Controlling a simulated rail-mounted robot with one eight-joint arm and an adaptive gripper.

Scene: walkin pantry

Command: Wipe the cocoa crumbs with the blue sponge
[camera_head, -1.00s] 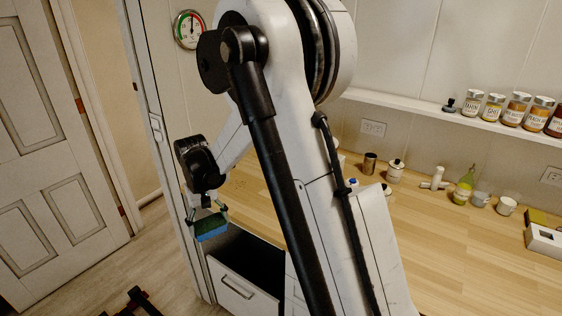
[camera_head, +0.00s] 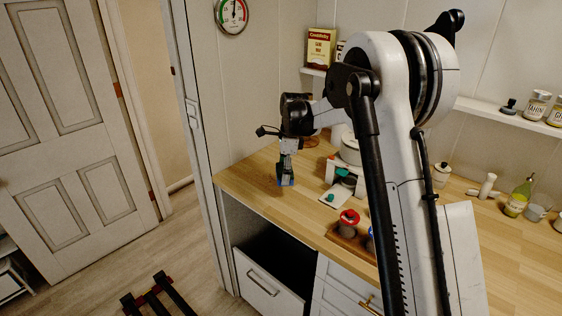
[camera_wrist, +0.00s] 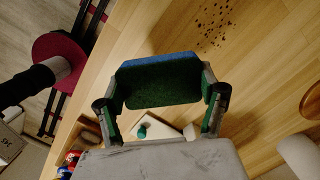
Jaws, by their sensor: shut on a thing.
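My gripper (camera_head: 286,178) is shut on the blue sponge (camera_head: 285,182), which hangs over the left end of the wooden counter. In the wrist view the sponge (camera_wrist: 158,83) sits between the two fingers, with a dark green face toward the camera and a blue edge at the far side. The cocoa crumbs (camera_wrist: 214,22) are a scatter of dark specks on the wood, beyond the sponge and to its right, apart from it. In the head view the crumbs cannot be made out clearly.
A white board with a green item (camera_head: 335,195) lies right of the gripper. A tray with red-topped and blue-topped things (camera_head: 349,228) is near the front edge. A drawer (camera_head: 268,283) stands open below. A round wooden thing (camera_wrist: 311,102) is at the wrist view's right.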

